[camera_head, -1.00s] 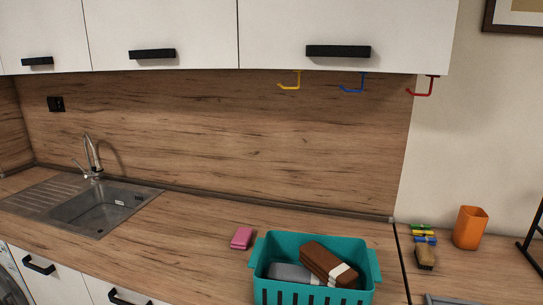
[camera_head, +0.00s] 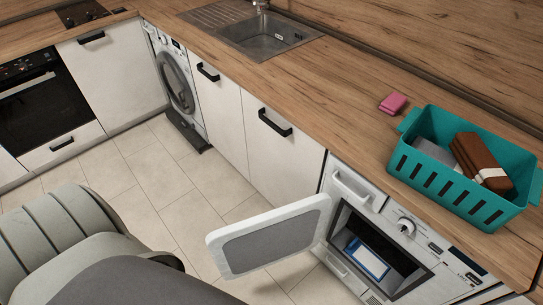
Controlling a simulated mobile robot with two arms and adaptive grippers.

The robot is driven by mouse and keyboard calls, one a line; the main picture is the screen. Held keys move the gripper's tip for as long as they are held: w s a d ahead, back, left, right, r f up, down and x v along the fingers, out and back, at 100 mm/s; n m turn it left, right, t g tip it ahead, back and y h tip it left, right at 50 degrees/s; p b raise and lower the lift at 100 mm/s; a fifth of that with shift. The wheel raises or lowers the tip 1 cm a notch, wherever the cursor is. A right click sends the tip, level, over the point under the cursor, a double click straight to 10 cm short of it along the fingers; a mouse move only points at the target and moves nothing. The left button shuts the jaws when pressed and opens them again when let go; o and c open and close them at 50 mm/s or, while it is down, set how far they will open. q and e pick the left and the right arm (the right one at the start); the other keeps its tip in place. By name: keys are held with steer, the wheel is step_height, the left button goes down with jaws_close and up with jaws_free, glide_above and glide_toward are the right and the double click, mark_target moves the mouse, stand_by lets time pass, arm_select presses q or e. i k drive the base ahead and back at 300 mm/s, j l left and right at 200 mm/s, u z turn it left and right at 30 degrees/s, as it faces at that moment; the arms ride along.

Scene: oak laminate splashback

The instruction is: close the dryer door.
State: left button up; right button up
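The dryer (camera_head: 408,232) is built in under the counter at the lower right. Its door (camera_head: 270,238), a white frame around a grey panel, stands wide open and swung out to the left over the floor. The dark opening (camera_head: 345,222) is exposed, and a blue and white item (camera_head: 367,259) shows inside it. The front has a round knob (camera_head: 405,226) and a white handle (camera_head: 351,188) on a drawer at its upper left. Neither of my grippers is in view.
A teal basket (camera_head: 450,190) with brown and grey items stands on the counter above the dryer, beside a pink sponge (camera_head: 393,103). White cabinets (camera_head: 258,140), a front-loading washing machine (camera_head: 174,72) and an oven (camera_head: 40,106) line the room. The tiled floor (camera_head: 165,185) has free room.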

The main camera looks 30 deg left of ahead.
mark_target(239, 249)
steer(key=j+z, duration=0.2)
steer(key=j, duration=0.2)
steer(key=k+j+z, duration=0.2)
steer(key=j, duration=0.2)
steer(key=j+z, duration=0.2)
steer(key=j, duration=0.2)
steer(key=k+j+z, duration=0.15)
steer(key=j, duration=0.25)
steer(key=k+j+z, duration=0.2)
steer(key=j, duration=0.15)
steer(key=j+z, duration=0.2)
steer(key=j, duration=0.15)
steer(key=k, duration=0.05)
